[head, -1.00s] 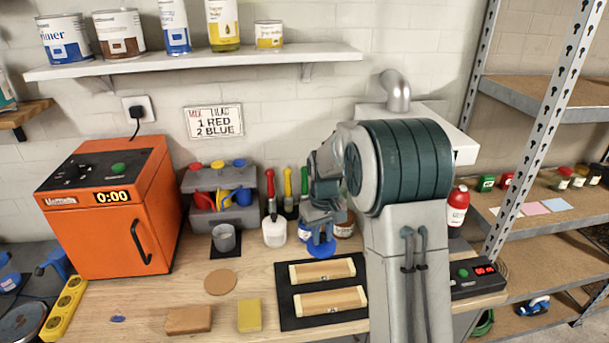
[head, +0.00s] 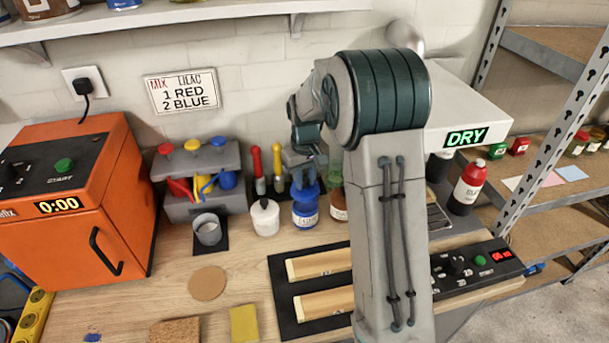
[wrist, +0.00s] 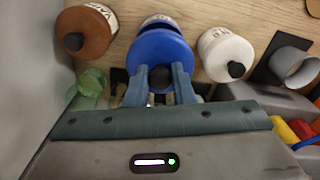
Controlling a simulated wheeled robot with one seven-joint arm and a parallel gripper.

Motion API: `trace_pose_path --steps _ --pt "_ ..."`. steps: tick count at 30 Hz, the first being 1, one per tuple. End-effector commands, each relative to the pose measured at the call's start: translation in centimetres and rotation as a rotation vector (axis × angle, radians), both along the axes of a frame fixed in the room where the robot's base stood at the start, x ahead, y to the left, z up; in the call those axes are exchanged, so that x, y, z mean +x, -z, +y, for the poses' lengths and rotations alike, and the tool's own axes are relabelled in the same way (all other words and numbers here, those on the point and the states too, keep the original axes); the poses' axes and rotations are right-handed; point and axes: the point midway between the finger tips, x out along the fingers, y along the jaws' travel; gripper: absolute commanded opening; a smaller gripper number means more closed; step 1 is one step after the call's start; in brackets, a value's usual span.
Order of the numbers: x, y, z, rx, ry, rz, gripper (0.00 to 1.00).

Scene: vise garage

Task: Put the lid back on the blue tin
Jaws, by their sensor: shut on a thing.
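The blue tin (head: 305,214) stands upright at the back of the workbench, its pale label facing the front. Its blue lid (head: 305,192) is at the tin's top in the head view. In the wrist view the round lid (wrist: 160,52) covers most of the tin, whose label edge (wrist: 158,20) shows beyond it. My gripper (head: 304,172) is above the lid. In the wrist view its fingers (wrist: 160,80) are shut on the lid's dark knob. I cannot tell whether the lid is fully seated or slightly above the rim.
A white jar (head: 265,217) stands close left of the tin, and a brown jar (head: 338,205) close right. A grey cup (head: 208,230) is farther left. Behind are brushes with red (head: 257,162) and yellow handles.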

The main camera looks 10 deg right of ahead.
Motion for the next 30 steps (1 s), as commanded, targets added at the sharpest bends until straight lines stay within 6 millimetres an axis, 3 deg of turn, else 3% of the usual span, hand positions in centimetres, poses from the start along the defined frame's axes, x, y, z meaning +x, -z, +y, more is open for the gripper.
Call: trace_pose_path --steps 15,30 --pt "0.0 4.9 0.0 0.0 0.0 0.0 0.0" --pt "0.0 5.2 0.0 0.0 0.0 0.0 0.0"
